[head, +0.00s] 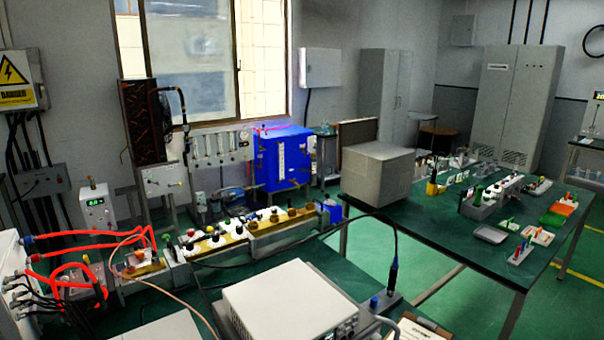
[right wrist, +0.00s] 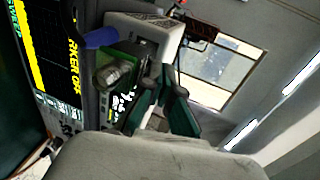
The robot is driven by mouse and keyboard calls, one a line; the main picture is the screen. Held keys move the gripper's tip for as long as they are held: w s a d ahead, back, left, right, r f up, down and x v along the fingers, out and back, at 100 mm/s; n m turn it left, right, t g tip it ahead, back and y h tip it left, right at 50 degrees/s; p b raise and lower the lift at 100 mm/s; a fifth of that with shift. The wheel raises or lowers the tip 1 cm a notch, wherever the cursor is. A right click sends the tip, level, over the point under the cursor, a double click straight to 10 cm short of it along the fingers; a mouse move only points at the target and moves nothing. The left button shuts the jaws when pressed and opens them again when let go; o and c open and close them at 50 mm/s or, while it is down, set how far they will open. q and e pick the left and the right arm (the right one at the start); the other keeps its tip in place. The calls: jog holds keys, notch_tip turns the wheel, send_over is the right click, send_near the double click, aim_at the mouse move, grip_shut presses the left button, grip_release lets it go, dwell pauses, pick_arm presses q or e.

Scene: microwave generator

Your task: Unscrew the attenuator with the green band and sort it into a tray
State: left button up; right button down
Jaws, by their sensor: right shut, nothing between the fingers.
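In the right wrist view my right gripper (right wrist: 164,85) is shut, with its dark fingers together and nothing held. Just left of the fingers is a metal cylindrical part (right wrist: 108,75) with green beside it. I cannot tell whether it is the attenuator with the green band. In the head view several small parts with green on them stand on the right-hand bench, too small to identify. Trays lie there: a grey tray (head: 490,234), a white tray (head: 537,236), a green tray (head: 552,219) and an orange tray (head: 564,207). My left gripper is not in view.
A lit instrument screen (right wrist: 50,50) fills the left of the right wrist view. In the head view a grey box (head: 377,173) stands on the green bench (head: 455,245). A white instrument (head: 290,300) is in front, with a black cable running to a probe (head: 393,275).

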jog(key=shift+s+f, duration=0.15)
jog(key=shift+f, duration=0.15)
dwell(0.4)
jog(key=shift+s+a, duration=0.1)
jog(key=shift+a+p, duration=0.15)
jog(key=shift+p, duration=0.45)
jog(key=shift+s+a+r+p, duration=0.15)
jog(key=shift+s+a+p, duration=0.15)
jog(key=shift+p, duration=0.55)
jog(key=shift+a, duration=0.1)
jog(key=shift+s+a+p, duration=0.15)
jog(key=shift+s+p, duration=0.05)
jog(key=shift+p, duration=0.25)
jog(key=shift+s+a+f, duration=0.1)
jog(key=shift+f, duration=0.15)
